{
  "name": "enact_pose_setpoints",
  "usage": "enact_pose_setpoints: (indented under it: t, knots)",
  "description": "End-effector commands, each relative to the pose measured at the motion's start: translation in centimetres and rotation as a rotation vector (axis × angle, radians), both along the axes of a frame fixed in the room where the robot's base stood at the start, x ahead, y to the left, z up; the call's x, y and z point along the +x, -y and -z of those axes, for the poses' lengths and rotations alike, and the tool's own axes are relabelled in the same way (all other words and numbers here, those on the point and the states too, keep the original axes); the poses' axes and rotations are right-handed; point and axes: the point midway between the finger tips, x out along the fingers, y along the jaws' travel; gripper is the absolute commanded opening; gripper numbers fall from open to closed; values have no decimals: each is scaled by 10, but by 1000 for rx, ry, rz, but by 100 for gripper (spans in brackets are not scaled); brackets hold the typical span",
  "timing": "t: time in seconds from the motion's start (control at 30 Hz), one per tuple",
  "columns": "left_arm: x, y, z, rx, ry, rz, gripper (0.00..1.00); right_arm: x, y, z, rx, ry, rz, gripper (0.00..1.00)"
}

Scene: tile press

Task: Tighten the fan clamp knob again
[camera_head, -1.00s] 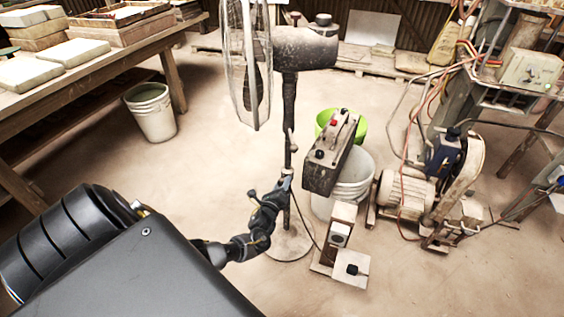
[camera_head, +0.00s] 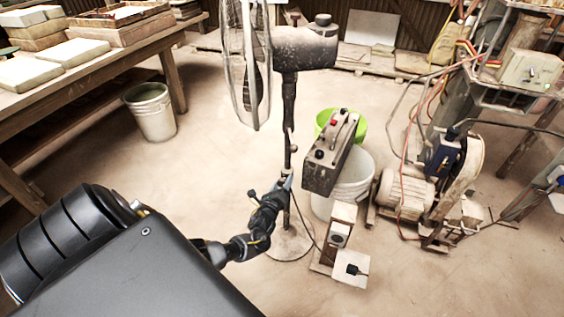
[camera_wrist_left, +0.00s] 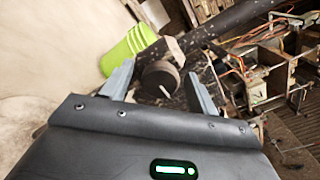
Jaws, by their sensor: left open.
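The standing fan (camera_head: 306,47) stands mid-picture in the head view, on a dark upright pole (camera_head: 288,105) with a round base. My left gripper (camera_head: 285,182) is low beside the pole, below the fan head. In the left wrist view my left gripper (camera_wrist_left: 160,72) is open, with one finger on each side of a round dark knob (camera_wrist_left: 158,79). A small pale pin shows on the knob's face. The fingers look apart from the knob, but contact is hard to tell. In the head view the gripper largely hides the knob. My right gripper is not in view.
A grey control box (camera_head: 331,165) and a white bucket (camera_head: 355,180) stand just right of the pole, with a green bucket (camera_head: 360,127) behind. A motor with a belt guard (camera_head: 405,195) is further right. A workbench (camera_head: 100,52) fills the left.

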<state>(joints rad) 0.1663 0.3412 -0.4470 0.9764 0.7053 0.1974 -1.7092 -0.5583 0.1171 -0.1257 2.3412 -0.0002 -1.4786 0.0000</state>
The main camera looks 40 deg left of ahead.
Motion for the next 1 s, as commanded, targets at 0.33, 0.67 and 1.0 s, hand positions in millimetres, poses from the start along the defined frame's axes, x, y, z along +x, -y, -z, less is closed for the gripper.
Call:
enact_pose_setpoints:
  t: [0.33, 0.67, 1.0]
  knots:
    - [-48, 18, -1, -2, -3, 2, 60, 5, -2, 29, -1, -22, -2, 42]
    - [-96, 34, -1, 0, -1, 1, 60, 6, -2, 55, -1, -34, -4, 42]
    - [-102, 36, 0, 0, -1, 1, 60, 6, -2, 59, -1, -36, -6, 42]
